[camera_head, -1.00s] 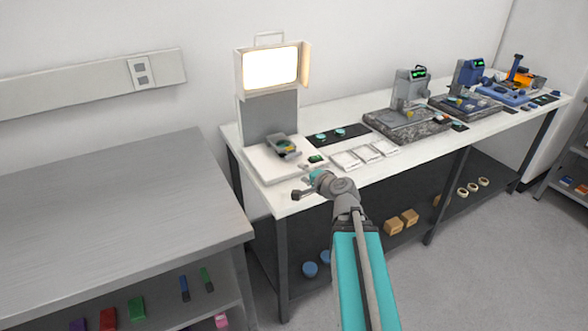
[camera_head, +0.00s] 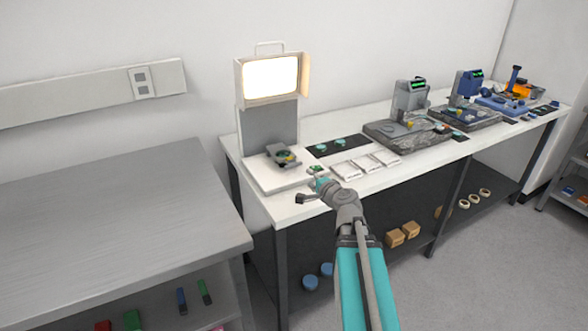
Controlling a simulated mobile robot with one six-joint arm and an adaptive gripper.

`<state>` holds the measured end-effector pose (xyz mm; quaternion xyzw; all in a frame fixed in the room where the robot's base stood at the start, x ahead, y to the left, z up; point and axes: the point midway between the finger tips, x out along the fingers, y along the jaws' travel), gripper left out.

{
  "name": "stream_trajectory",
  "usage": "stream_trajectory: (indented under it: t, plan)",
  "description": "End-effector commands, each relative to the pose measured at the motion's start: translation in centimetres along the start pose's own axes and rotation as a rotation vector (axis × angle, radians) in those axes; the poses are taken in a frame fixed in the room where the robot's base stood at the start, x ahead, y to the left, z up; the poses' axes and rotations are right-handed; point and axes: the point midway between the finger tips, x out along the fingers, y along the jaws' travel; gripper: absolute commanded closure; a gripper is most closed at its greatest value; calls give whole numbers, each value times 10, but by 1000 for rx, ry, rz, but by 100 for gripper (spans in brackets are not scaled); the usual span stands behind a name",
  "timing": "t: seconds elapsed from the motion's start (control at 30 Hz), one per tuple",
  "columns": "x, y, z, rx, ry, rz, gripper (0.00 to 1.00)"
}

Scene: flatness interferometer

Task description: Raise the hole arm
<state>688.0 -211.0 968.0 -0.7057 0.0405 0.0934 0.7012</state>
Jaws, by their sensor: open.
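The flatness interferometer stands at the table's left end. It has a bright lit screen (camera_head: 270,79), a grey upright panel (camera_head: 269,129) and a white base (camera_head: 260,178). On the base is a small grey stage (camera_head: 275,162) with a dark green round piece and a bit of yellow on it. I cannot tell which part is the hole arm at this size. My gripper (camera_head: 309,192) is open and appears empty. It shows just in front of and to the right of the base, near the table's front edge, apart from the stage.
A black mat (camera_head: 350,147) with two round discs lies behind white trays (camera_head: 345,170). Other instruments (camera_head: 410,98) on dark plates stand to the right. A grey bench (camera_head: 100,215) is at the left. A lower shelf holds boxes (camera_head: 395,238). Grey floor is free at the right.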

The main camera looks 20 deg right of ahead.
Motion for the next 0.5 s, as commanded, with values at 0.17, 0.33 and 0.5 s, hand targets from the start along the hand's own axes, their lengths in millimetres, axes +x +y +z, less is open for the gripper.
stream_trajectory:
  t: [0.17,0.33,0.5]
  plan:
    - [27,1,-2,-1,-1,1,48]
    - [54,1,-2,-1,0,0,48]
    - [80,1,-1,-1,-1,1,48]
